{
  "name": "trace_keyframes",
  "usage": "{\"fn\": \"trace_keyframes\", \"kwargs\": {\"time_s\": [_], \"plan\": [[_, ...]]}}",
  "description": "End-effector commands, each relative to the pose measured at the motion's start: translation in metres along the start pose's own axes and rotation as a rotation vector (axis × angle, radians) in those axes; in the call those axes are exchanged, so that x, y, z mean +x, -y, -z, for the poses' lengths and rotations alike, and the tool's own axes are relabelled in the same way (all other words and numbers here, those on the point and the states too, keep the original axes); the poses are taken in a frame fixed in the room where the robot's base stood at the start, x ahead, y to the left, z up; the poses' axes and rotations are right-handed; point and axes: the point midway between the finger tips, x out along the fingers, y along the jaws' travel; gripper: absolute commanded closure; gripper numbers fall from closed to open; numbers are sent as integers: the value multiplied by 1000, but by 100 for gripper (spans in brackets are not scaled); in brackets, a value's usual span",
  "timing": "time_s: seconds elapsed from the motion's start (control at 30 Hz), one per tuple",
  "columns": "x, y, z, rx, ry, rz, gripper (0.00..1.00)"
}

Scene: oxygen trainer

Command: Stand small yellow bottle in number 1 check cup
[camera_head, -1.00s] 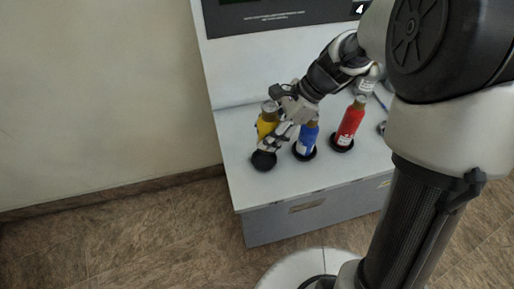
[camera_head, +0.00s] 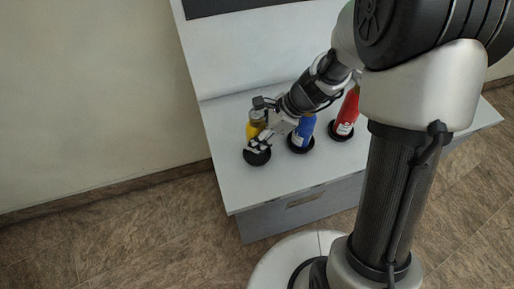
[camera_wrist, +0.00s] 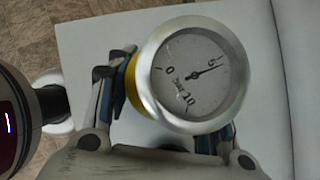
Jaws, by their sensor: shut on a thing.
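The small yellow bottle (camera_head: 255,126) is upright at the left end of the white bench, at the leftmost black cup (camera_head: 257,157). My gripper (camera_head: 262,138) is shut on the bottle from the right side. In the wrist view the bottle's round gauge top (camera_wrist: 198,73) fills the middle, with a strip of its yellow body (camera_wrist: 133,84) between my gripper's fingers (camera_wrist: 165,105). The gripper hides the bottle's lower part, so I cannot tell whether its base touches the cup floor. No cup number is readable.
A blue bottle (camera_head: 303,130) stands in the middle black cup, close to my gripper's right. A red bottle (camera_head: 347,112) stands in the right cup. The white bench (camera_head: 225,185) is clear at its front left. A panel (camera_head: 240,50) rises behind.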

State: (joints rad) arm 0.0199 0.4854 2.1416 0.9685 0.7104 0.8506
Motion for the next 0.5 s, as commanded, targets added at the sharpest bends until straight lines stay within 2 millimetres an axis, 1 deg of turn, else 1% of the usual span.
{"fn": "trace_keyframes", "kwargs": {"time_s": [0.03, 0.23, 0.4, 0.5], "plan": [[5, 0, 3, -1, 1, 0, 89], [15, 0, 9, 0, 2, 0, 89], [38, 0, 24, 0, 1, -1, 89], [45, 0, 28, -1, 1, 0, 89]]}}
